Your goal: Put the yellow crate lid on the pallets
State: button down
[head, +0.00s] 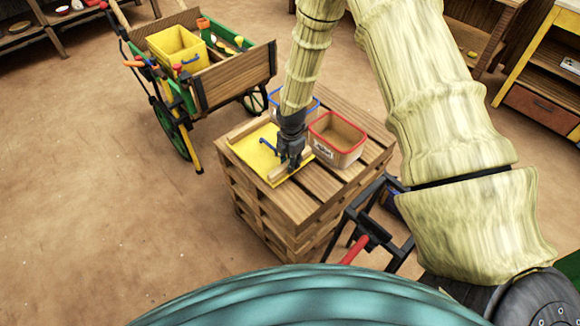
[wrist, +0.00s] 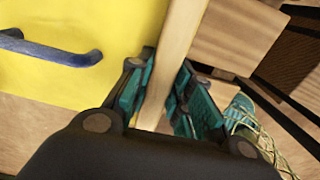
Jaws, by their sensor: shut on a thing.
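The yellow crate lid (head: 252,158) is a flat panel with wooden strips along its edges and a blue handle. It lies level over the left part of the stacked pallets' top (head: 318,182); I cannot tell if it touches all along. My gripper (head: 291,160) points down at its right edge, shut on the wooden strip. In the wrist view, the strip (wrist: 178,45) runs between my fingers (wrist: 160,100), with the lid's yellow face (wrist: 95,85) and blue handle (wrist: 48,48) to the left. My gripper hides part of the lid in the head view.
A red-rimmed crate (head: 337,138) stands right of the lid on the pallets. A blue-rimmed crate (head: 276,99) is behind, partly hidden by my arm. A cart (head: 225,82) holding a yellow crate (head: 176,52) stands left. A black frame with a red grip (head: 354,249) stands in front.

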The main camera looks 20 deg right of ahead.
jog(key=shift+f, duration=1.45)
jog(key=c, duration=1.3)
grip_release()
jog(key=shift+r+b, duration=0.4)
jog(key=shift+r, duration=5.6)
